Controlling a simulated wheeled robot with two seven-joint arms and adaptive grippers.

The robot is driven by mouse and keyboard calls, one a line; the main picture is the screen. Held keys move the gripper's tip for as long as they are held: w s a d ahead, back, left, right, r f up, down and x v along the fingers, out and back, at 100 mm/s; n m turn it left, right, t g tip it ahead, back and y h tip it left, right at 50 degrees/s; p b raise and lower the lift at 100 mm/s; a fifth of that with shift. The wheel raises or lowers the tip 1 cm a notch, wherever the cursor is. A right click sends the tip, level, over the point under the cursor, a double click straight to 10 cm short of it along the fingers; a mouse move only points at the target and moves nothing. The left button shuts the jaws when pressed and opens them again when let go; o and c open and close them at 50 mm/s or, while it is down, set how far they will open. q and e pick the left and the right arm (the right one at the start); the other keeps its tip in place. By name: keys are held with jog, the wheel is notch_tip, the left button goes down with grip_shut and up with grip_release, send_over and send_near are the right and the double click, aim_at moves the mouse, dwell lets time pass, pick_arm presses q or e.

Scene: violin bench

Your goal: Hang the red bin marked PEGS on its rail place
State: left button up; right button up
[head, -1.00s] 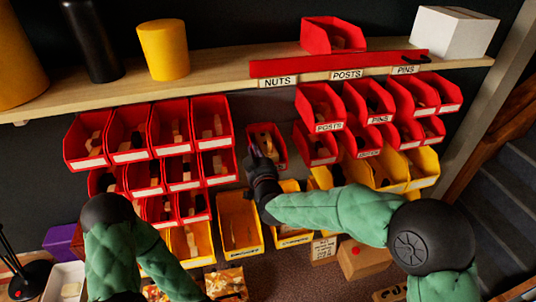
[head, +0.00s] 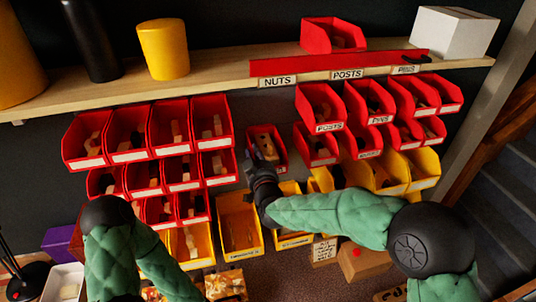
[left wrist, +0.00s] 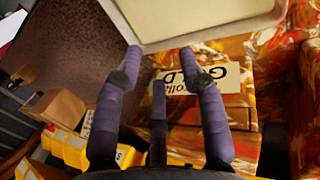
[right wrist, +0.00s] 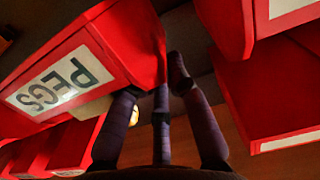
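The red PEGS bin (head: 281,150) is in front of the dark panel, in the gap between the left and right groups of red bins, with small light pieces inside. Its label shows upside down in the right wrist view (right wrist: 58,86). My right gripper (head: 264,160) is at its near front, fingers on either side of its wall, and appears shut on it. I cannot tell if the bin touches a rail. My left gripper (left wrist: 160,62) is open and empty, low near a pale tray edge (left wrist: 200,38) and a patterned box with a GOLD label (left wrist: 205,80).
Red bins (head: 127,157) hang close on the left and more, including POSTS bins (head: 329,127), on the right. Yellow bins (head: 240,247) are below. A wooden shelf (head: 220,75) runs above, carrying a red bin (head: 318,37) and a white box (head: 450,40).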

jog(key=shift+o, duration=0.2)
jog(key=v, duration=1.2)
